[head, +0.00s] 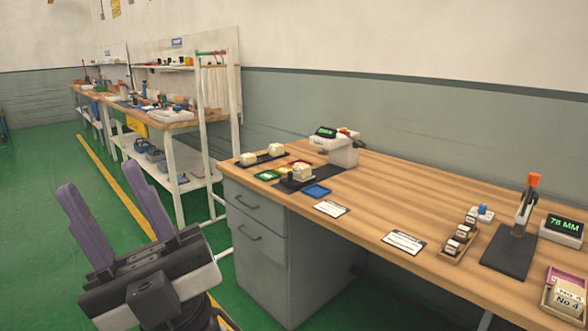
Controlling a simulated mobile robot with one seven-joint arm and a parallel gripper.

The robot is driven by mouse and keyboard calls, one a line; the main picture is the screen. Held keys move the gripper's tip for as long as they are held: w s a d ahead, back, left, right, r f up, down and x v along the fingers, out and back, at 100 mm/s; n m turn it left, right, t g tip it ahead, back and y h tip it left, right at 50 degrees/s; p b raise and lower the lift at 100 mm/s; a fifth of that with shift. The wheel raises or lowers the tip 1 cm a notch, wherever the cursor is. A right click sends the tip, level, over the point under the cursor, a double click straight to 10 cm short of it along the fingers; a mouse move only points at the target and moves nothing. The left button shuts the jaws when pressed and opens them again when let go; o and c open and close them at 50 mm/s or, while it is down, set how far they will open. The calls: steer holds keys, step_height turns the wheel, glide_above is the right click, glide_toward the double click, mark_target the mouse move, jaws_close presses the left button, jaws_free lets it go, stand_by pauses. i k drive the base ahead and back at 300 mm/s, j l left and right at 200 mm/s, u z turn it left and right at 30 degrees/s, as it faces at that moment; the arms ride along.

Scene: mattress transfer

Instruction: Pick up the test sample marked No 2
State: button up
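Several small samples with pale labels stand in a wooden rack (446,256) toward the right of the wooden bench in the head view. One of them is the front sample (450,247). Their markings are too small to read, so I cannot tell which is No 2. A cream block marked No 4 (566,301) lies in a tray at the lower right edge; another label behind it is partly hidden. My gripper (100,178) is at the lower left, its two purple fingers pointing up and spread apart with nothing between them. It is left of the bench, well away from the rack.
The bench (370,200) holds a lever press (524,205), a display reading 78 MM (565,229), paper cards (404,242), coloured trays (316,191) and a scale-like device (336,144). Grey drawers (256,222) support its left end. Green floor (60,150) is open at left.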

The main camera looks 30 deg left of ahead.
mark_target(303, 171)
steer(key=i+j, duration=0.1)
steer(key=j, duration=0.4)
steer(key=i+j, duration=0.15)
steer(key=j, duration=0.35)
steer(key=i+j, duration=0.1)
steer(key=j, duration=0.4)
steer(key=i+j, duration=0.1)
steer(key=j, duration=0.45)
steer(key=i+j, duration=0.1)
steer(key=j, duration=0.4)
steer(key=i+j, duration=0.15)
steer(key=j, duration=0.35)
steer(key=i+j, duration=0.15)
steer(key=j, duration=0.2)
steer(key=i+j, duration=0.2)
steer(key=j, duration=0.2)
steer(key=i+j, duration=0.15)
steer(key=j, duration=0.2)
steer(key=i+j, duration=0.15)
steer(key=j, duration=0.25)
steer(key=i+j, duration=0.2)
steer(key=j, duration=0.15)
steer(key=i+j, duration=0.15)
steer(key=j, duration=0.25)
